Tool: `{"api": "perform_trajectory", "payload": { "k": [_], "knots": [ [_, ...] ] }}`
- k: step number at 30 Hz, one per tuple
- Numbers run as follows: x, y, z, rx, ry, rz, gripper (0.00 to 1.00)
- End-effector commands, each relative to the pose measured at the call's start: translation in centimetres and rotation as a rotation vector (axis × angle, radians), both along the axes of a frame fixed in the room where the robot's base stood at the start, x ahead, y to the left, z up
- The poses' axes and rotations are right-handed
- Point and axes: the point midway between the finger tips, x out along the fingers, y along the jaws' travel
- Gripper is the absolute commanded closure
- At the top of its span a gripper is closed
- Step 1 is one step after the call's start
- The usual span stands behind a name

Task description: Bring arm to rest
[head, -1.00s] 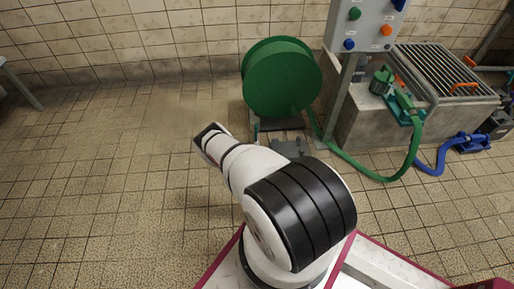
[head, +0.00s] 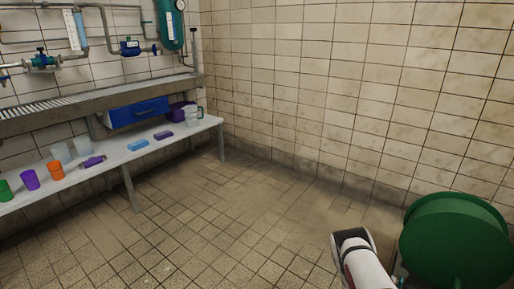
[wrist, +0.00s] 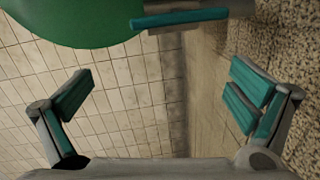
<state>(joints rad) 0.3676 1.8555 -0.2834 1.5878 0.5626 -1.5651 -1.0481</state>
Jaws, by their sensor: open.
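My gripper (wrist: 165,88) is open and empty in the wrist view. Behind the fingers are a tiled wall and part of the floor, both tilted in the picture. In the head view only a white and black piece of my arm (head: 362,262) shows at the bottom right, beside the green hose reel (head: 455,240). The gripper itself is not visible there. The reel's green disc (wrist: 75,22) also shows at the top left of the wrist view, beyond the fingers.
The floor (head: 235,220) between bench and reel is clear.

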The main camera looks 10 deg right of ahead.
Motion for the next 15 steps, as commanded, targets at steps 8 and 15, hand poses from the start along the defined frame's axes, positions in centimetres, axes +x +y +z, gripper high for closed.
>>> {"api": "perform_trajectory", "payload": {
  "k": [8, 15],
  "knots": [
    [9.7, -0.1, 7.6, 0.3, -0.083, -0.063, 0.0],
    [15.4, 3.0, 14.8, 0.565, -0.121, -0.095, 0.0]
  ]
}}
